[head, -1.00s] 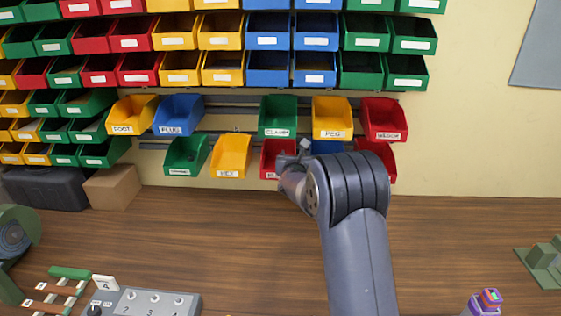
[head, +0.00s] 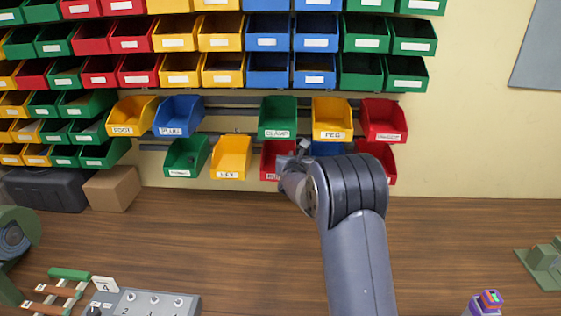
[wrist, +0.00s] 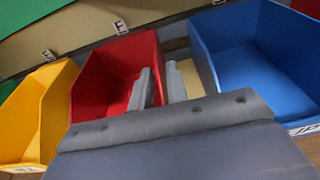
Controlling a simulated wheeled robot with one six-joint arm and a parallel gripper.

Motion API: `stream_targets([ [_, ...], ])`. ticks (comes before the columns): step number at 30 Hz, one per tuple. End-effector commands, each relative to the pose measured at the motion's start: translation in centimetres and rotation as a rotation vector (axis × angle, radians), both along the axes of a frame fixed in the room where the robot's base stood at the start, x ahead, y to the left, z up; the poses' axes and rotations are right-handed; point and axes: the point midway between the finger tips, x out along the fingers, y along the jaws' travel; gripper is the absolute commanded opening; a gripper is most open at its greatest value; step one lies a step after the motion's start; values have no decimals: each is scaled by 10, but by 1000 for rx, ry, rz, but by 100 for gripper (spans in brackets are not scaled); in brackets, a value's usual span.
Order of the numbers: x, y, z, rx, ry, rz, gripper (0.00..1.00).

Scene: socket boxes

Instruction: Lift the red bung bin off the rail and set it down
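A red bin (head: 270,160) hangs in the lower row of the rail, below the green CLAMP bin. Its label is too blurred to read. In the head view my gripper (head: 303,150) is at its right side, partly hidden by my arm. In the wrist view the red bin (wrist: 112,80) is upright. My gripper's two fingers (wrist: 158,88) are at its right wall, one on the inner side and one on the outer side. A strip of red wall shows between them. Whether they press on it, I cannot tell.
A blue bin (wrist: 262,60) is close on the right of the fingers, and a yellow bin (head: 231,157) is on the left. Two more red bins (head: 383,120) hang at the right end. The wooden bench (head: 460,230) has free room below the rail.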

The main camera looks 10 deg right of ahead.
Motion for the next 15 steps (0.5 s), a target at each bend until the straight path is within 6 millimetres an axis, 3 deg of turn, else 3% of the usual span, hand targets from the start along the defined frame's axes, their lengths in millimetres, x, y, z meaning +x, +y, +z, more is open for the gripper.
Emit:
stream_targets([
  [5, 0, 0, 0, 0, 0, 0, 0],
  [15, 0, 0, 1, 0, -1, 0, 0],
])
